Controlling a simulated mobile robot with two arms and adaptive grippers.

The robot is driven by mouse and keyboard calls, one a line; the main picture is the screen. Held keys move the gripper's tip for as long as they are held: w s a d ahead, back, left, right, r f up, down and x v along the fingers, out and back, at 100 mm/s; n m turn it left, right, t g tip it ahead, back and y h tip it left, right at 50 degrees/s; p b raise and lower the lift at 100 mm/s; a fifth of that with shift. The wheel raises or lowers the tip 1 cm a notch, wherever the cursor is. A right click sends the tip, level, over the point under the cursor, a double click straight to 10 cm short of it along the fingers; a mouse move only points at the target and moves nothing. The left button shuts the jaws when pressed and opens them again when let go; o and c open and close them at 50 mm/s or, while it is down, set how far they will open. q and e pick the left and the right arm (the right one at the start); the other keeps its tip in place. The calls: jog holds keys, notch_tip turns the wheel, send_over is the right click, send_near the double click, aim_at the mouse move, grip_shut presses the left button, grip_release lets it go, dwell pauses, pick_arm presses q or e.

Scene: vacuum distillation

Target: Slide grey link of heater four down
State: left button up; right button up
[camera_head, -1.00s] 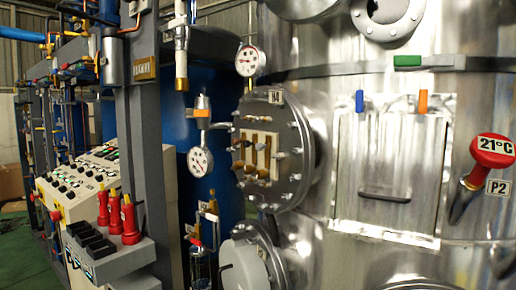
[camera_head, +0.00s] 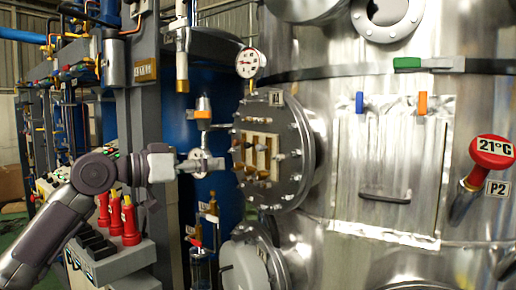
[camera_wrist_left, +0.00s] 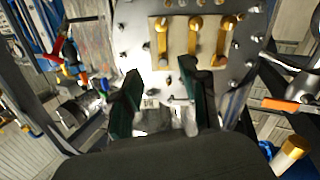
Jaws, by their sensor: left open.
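The heater panel (camera_head: 262,140) is a cream plate on a round bolted flange (camera_head: 295,172) on the steel vessel, under a small label (camera_head: 276,97) too blurred to read surely. Several brass-coloured links stand upright on it; I cannot tell which one is the grey link. The panel also shows at the top of the left wrist view (camera_wrist_left: 178,50), with brass links (camera_wrist_left: 192,45). My left gripper (camera_head: 220,163) is open and empty, just left of the flange. My right gripper is not in view.
A pressure gauge (camera_head: 247,62) sits above the flange, and another is partly hidden behind my gripper. A second round port (camera_head: 245,265) is below. Red-handled items (camera_head: 130,222) stand below my left arm.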

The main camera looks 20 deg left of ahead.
aim_at(257, 148)
pick_arm(q)
jog(key=w+d+r+p, duration=0.1)
jog(key=w+d+p, duration=0.1)
jog(key=w, duration=0.1)
jog(key=w+d+r+p, duration=0.1)
jog(key=w+d, duration=0.1)
jog(key=w, duration=0.1)
jog(key=w+d+r+p, duration=0.1)
jog(key=w+d+p, duration=0.1)
jog(key=w+d, duration=0.1)
jog(key=shift+p, duration=0.35)
jog(key=shift+w+d+f, duration=0.15)
jog(key=shift+w+d, duration=0.3)
jog(key=shift+w, duration=0.1)
grip_shut()
